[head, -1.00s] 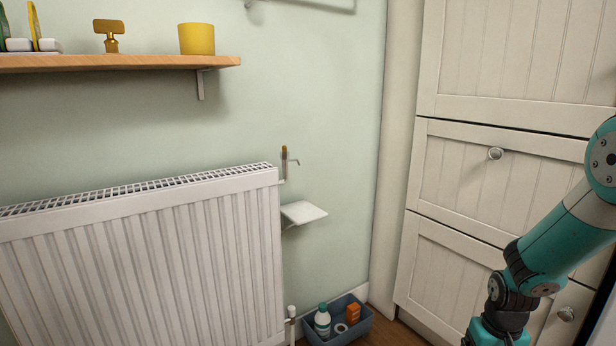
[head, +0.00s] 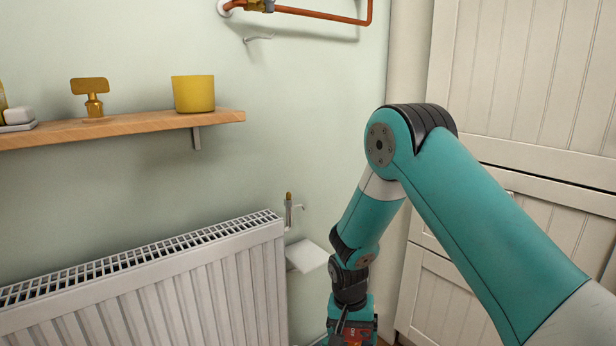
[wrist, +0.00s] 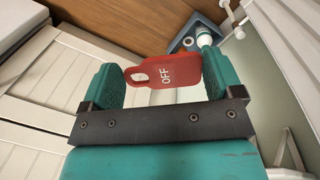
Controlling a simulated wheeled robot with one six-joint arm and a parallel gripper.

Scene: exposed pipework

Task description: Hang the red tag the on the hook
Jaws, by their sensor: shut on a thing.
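The red tag (wrist: 178,72), marked OFF and with a slot at one end, is held between the two teal fingers of my gripper (wrist: 162,68) in the wrist view. In the head view my gripper is at the bottom edge, partly cut off, with a bit of red showing. A pale wall hook (head: 258,39) sticks out below a copper pipe at the top. A second small hook-like piece (head: 299,207) is beside a valve at the radiator's right end. My gripper is below and right of both, apart from them.
A white radiator (head: 160,295) fills the lower left. A wooden shelf (head: 130,127) holds a yellow pot (head: 193,94) and a brass object (head: 92,97). A small white ledge (head: 306,256) is left of my arm. Cabinets (head: 530,80) stand at the right.

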